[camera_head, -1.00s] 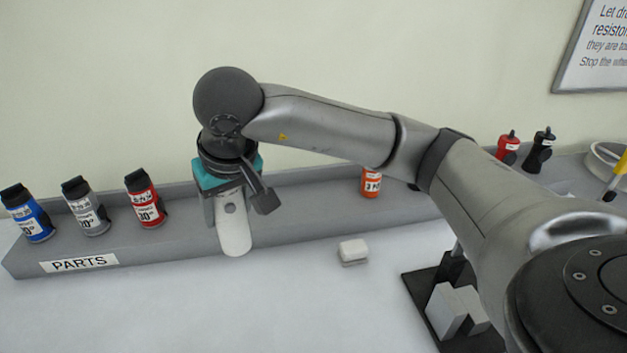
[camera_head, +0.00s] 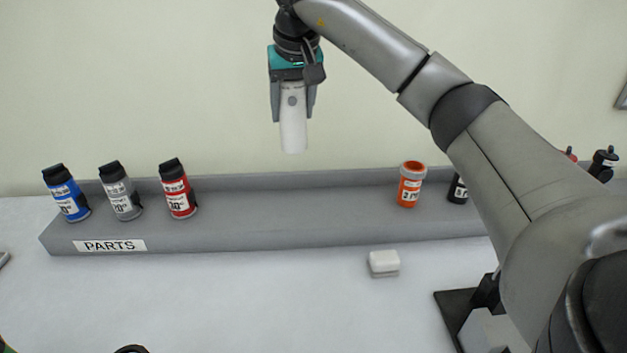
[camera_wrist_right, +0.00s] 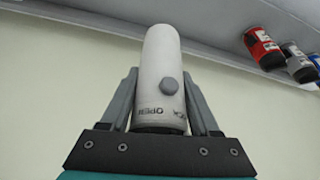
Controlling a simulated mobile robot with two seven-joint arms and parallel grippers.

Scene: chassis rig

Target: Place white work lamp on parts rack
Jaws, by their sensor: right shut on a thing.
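The white work lamp (camera_head: 293,125) is a white cylinder with a grey button. My right gripper (camera_head: 292,105) is shut on it and holds it upright in the air, above the grey parts rack (camera_head: 300,235). In the right wrist view the lamp (camera_wrist_right: 160,75) sits between the two fingers of the right gripper (camera_wrist_right: 160,100), its far end near the rack's edge in the picture. The rack bears a "PARTS" label and runs along the wall. My left gripper is not in view.
Blue (camera_head: 66,192), grey (camera_head: 120,190) and red (camera_head: 177,188) bottles stand at the rack's left. An orange container (camera_head: 410,184) and a black bottle (camera_head: 458,190) stand to the right. The rack between red and orange is free. A small white block (camera_head: 384,263) lies in front.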

